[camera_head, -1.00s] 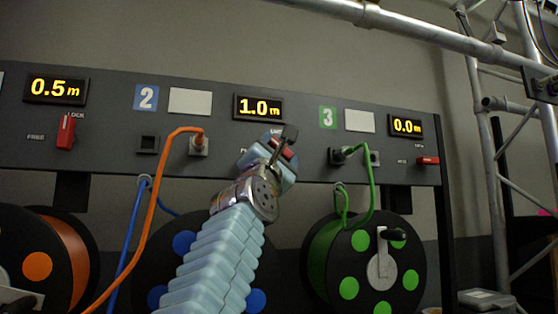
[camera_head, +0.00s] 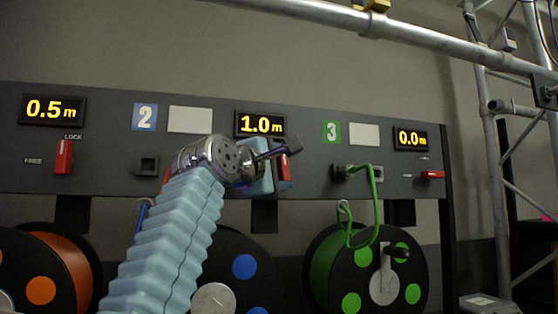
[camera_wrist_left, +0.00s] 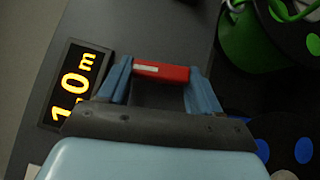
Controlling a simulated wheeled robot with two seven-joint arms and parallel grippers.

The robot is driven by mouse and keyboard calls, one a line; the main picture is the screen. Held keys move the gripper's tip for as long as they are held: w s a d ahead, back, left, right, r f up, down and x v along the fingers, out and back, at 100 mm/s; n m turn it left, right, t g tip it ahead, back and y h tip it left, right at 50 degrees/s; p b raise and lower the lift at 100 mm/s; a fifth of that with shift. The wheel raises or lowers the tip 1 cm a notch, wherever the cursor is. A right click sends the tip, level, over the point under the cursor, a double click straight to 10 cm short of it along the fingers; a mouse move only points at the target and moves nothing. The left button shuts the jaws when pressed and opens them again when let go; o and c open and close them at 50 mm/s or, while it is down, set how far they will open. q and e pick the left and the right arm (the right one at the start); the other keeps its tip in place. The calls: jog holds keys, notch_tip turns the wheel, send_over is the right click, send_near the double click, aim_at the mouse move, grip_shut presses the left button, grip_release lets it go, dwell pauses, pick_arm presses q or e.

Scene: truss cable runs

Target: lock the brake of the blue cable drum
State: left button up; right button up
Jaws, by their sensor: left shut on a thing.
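The blue cable drum (camera_head: 245,266) hangs below the panel, marked by its blue discs and partly hidden by my left arm. Its red brake lever (camera_head: 285,170) is on the panel just below the 1.0 m display, partly covered by my left gripper (camera_head: 272,160). In the left wrist view the red lever (camera_wrist_left: 160,72) lies between the two blue fingers of my left gripper (camera_wrist_left: 158,90), which is shut on it. Judged against the display, the lever stands about upright. Its FREE and LOCK labels are hidden. My right gripper is out of view.
The panel (camera_head: 100,110) carries another red lever (camera_head: 64,157), upright by LOCK, and one (camera_head: 432,175) lying sideways at right. A green cable (camera_head: 376,205) loops before the green drum (camera_head: 330,262). The orange drum (camera_head: 62,270) is at left. A metal truss (camera_head: 490,130) stands at right.

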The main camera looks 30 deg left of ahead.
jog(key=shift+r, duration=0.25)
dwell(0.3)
pick_arm(q)
jog(key=o, duration=1.1)
jog(key=shift+c, duration=0.2)
